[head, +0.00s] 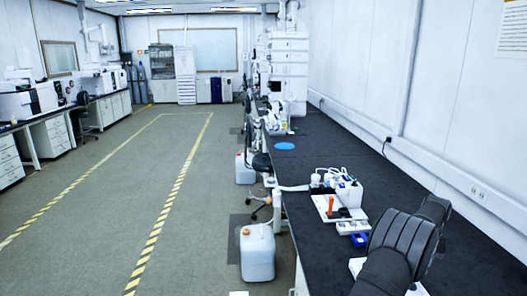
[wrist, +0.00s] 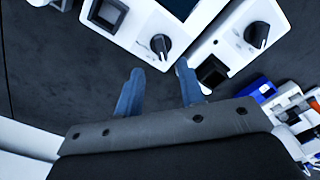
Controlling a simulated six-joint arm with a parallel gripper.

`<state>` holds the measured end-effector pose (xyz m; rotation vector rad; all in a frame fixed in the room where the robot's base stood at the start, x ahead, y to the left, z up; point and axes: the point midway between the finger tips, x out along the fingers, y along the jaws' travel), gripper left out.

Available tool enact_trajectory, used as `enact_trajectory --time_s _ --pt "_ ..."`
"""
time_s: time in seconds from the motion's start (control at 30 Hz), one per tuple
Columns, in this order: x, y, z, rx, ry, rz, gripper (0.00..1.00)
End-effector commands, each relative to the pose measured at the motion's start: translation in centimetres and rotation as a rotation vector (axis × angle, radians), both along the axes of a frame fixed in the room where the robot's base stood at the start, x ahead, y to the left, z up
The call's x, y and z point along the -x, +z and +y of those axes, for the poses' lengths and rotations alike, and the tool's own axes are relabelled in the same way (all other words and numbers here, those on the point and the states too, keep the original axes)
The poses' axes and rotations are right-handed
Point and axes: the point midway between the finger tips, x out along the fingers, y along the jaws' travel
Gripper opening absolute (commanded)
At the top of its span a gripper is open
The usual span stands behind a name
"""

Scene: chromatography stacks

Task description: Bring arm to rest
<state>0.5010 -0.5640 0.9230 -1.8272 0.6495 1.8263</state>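My gripper (wrist: 158,90) shows in the wrist view as two blue fingers standing well apart, with nothing between them. Dark bench surface shows in the gap. The fingertips are close below the front edges of two white instruments in the picture; I cannot tell whether the right finger touches one. In the head view my dark arm is at the lower right over the black bench (head: 330,150), and the fingers are hidden there.
The left white instrument (wrist: 130,30) has a black knob, a square dark socket and a screen. The right one (wrist: 225,45) has a similar knob and socket. Small blue and white items (wrist: 285,105) lie at the right. In the head view, the bench around a blue disc (head: 285,146) is fairly clear.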

Motion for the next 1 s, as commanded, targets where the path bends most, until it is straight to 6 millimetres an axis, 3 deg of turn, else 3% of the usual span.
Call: enact_trajectory --time_s 0.37,1.0 --pt "0.1 -7.9 0.1 -0.004 0.0 0.003 0.35" --pt "-0.2 -7.5 0.2 -0.001 -0.516 0.0 0.35"
